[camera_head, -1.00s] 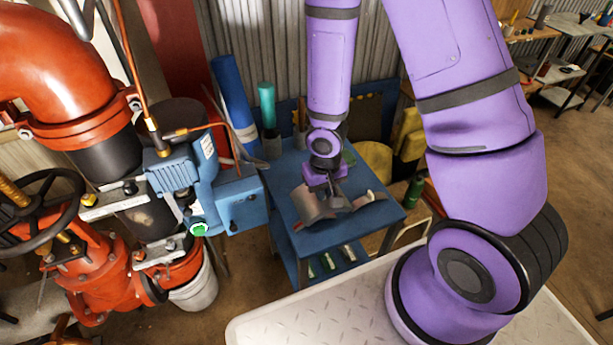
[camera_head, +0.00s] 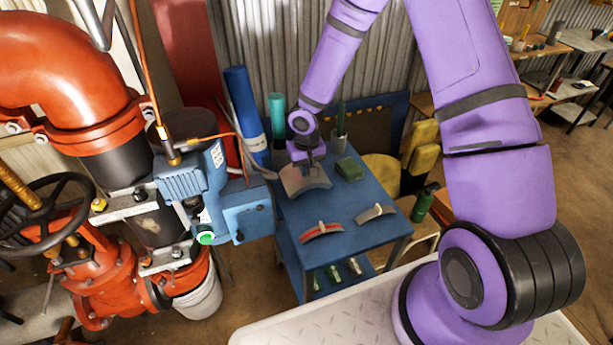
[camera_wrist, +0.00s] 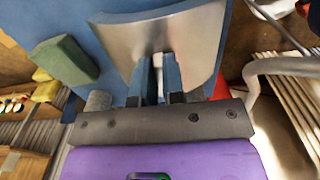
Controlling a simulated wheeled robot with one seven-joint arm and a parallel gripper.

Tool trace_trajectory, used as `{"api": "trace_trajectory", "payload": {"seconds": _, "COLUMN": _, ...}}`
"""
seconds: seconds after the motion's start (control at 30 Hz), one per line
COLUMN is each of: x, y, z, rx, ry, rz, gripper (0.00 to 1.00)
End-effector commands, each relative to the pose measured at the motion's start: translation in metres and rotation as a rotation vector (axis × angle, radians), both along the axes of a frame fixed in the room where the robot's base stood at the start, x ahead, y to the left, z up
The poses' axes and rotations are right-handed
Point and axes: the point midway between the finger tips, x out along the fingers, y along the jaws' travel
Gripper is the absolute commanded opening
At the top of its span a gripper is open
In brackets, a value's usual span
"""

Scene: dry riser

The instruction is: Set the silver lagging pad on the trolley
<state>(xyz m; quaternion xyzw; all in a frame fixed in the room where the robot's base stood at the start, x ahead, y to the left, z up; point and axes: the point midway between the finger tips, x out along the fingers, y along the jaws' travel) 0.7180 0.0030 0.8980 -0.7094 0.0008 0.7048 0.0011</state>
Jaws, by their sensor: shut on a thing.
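My gripper (camera_head: 306,160) is shut on the silver lagging pad (camera_head: 303,180), a curved shiny grey sheet. It holds the pad at the far left part of the blue trolley's top (camera_head: 350,200). In the wrist view, the fingers (camera_wrist: 160,78) meet the near edge of the pad (camera_wrist: 180,42), with the blue top behind it. I cannot tell whether the pad touches the top.
A green block (camera_head: 350,169) lies right of the pad. A red-and-grey curved piece (camera_head: 322,232) and a grey curved piece (camera_head: 375,213) lie nearer the front. A tool cup (camera_head: 338,143) stands at the back. Red pipework (camera_head: 85,95) and a blue unit (camera_head: 247,210) stand left.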

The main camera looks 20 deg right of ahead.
Motion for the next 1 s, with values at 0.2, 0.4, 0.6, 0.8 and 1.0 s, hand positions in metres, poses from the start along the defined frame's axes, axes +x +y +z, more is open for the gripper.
{"api": "trace_trajectory", "payload": {"seconds": 0.2, "x": -0.003, "y": 0.001, "z": -0.029, "rx": -0.001, "ry": 0.005, "rz": 0.004, "gripper": 0.0}}
{"api": "trace_trajectory", "payload": {"seconds": 0.4, "x": -0.003, "y": 0.001, "z": -0.031, "rx": 0.0, "ry": 0.004, "rz": 0.002, "gripper": 0.0}}
{"api": "trace_trajectory", "payload": {"seconds": 0.6, "x": -0.003, "y": 0.0, "z": -0.031, "rx": 0.0, "ry": 0.004, "rz": 0.002, "gripper": 0.36}}
{"api": "trace_trajectory", "payload": {"seconds": 0.8, "x": -0.003, "y": 0.0, "z": -0.03, "rx": 0.0, "ry": 0.004, "rz": 0.002, "gripper": 0.36}}
{"api": "trace_trajectory", "payload": {"seconds": 1.0, "x": -0.002, "y": 0.0, "z": -0.019, "rx": -0.001, "ry": 0.001, "rz": 0.0, "gripper": 0.36}}
